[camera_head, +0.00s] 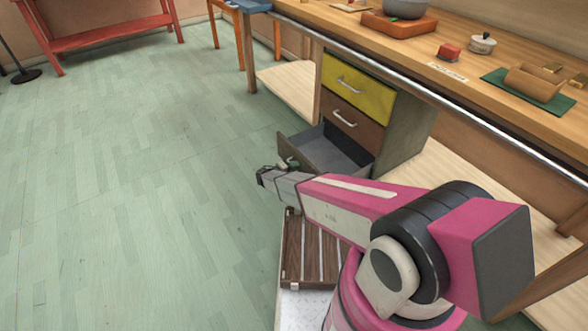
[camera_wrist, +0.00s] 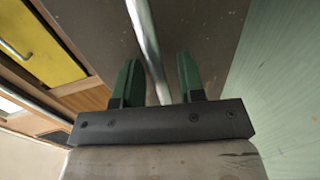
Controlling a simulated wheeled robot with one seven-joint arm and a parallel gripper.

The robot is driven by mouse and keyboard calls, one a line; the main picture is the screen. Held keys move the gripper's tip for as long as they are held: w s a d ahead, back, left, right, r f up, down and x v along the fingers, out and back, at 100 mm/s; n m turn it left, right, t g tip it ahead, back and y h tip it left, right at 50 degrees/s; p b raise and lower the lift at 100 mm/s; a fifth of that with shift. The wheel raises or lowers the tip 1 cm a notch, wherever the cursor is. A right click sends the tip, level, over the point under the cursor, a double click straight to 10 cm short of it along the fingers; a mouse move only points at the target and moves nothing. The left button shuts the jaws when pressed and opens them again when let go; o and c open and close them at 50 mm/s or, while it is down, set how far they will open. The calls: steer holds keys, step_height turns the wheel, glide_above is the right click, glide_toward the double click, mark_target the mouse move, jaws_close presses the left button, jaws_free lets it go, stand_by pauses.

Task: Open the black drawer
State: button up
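The black drawer (camera_head: 338,152) is the lowest in a cabinet under the workbench. It stands pulled out in the head view, with its grey, empty-looking interior showing. My gripper (camera_head: 290,163) is at its front, and my arm hides part of the drawer. In the wrist view, my gripper's two green fingers (camera_wrist: 158,60) are apart. A silver bar handle (camera_wrist: 146,35) runs between them, with a visible gap on each side. A dark panel (camera_wrist: 212,35) lies behind the bar.
Above it are a shut yellow drawer (camera_head: 358,88) and a shut brown drawer (camera_head: 350,120). The workbench (camera_head: 400,60) holds a red block (camera_head: 449,52) and other small objects. The green floor (camera_head: 150,180) to the left is clear. A red bench (camera_head: 110,35) stands far back.

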steer(key=v, duration=1)
steer(key=shift+s+a, duration=0.2)
steer(key=shift+a, duration=0.15)
steer(key=s+d+r+m+g+y, duration=0.2)
steer(key=s+d+r+g+y, duration=0.1)
steer(key=d+r, duration=0.6)
steer(key=s+d+r+m+g+y, duration=0.2)
steer(key=s+d+r+y, duration=0.3)
steer(key=d+r, duration=0.4)
steer(key=s+d+r+m+g+y, duration=0.3)
steer(key=s+d+r, duration=0.3)
steer(key=d+r, duration=0.3)
steer(key=d+g+y, duration=0.1)
steer(key=d, duration=0.3)
steer(key=shift+s+d+r+y, duration=0.3)
steer(key=shift+d+r, duration=0.1)
